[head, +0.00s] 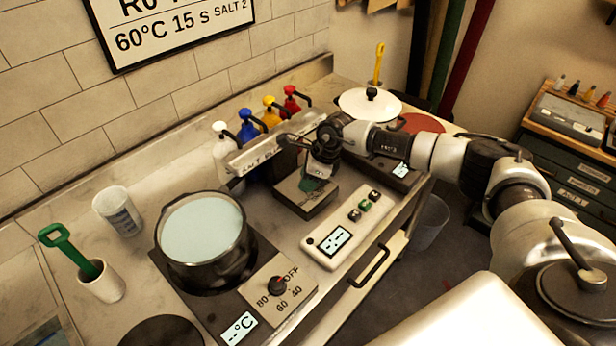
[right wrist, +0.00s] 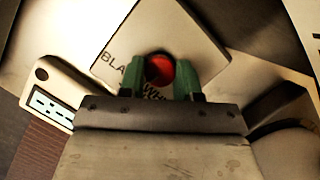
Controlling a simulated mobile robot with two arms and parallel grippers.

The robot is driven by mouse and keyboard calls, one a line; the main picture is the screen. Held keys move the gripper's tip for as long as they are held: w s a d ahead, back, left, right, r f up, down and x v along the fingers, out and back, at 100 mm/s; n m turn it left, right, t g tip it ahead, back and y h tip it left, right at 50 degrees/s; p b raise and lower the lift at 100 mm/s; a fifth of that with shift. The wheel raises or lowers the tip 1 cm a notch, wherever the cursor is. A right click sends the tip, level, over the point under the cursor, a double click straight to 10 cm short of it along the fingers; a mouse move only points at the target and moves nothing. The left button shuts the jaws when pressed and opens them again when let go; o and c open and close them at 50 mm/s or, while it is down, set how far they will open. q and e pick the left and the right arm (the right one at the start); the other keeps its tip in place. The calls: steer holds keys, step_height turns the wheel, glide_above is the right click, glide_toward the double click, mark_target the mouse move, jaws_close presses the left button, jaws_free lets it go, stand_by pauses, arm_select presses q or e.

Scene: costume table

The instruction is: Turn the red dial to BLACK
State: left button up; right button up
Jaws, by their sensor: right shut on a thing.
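The red dial (right wrist: 159,70) shows in the right wrist view between the green fingertips of my right gripper (right wrist: 160,82), which is shut on it. The dial sits on a pale square plate (right wrist: 190,35). The label BLACK is partly visible to the left of the dial, and part of WHITE shows below it. I cannot tell where the dial's pointer is. In the head view, my right gripper (head: 314,184) comes down onto a dark-sided box (head: 310,204) and hides the dial. My left gripper is not in view.
A pot (head: 203,240) of pale liquid stands on a hotplate at left, with a black knob (head: 277,286). A white control box (head: 347,230) with buttons lies in front of the dial's box. Coloured bottles (head: 270,112) stand behind my right gripper.

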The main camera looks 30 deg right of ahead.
steer(key=m+t, duration=0.1)
steer(key=m, duration=0.3)
steer(key=shift+h, duration=0.4)
steer(key=shift+a+r+m+t+h, duration=0.1)
steer(key=shift+m+t+h, duration=0.4)
steer(key=shift+m, duration=1)
steer(key=o, duration=0.9)
steer(key=shift+o, duration=0.2)
steer(key=b+v, duration=0.2)
steer(key=v, duration=0.9)
steer(key=shift+b, duration=0.35)
steer(key=shift+a, duration=0.2)
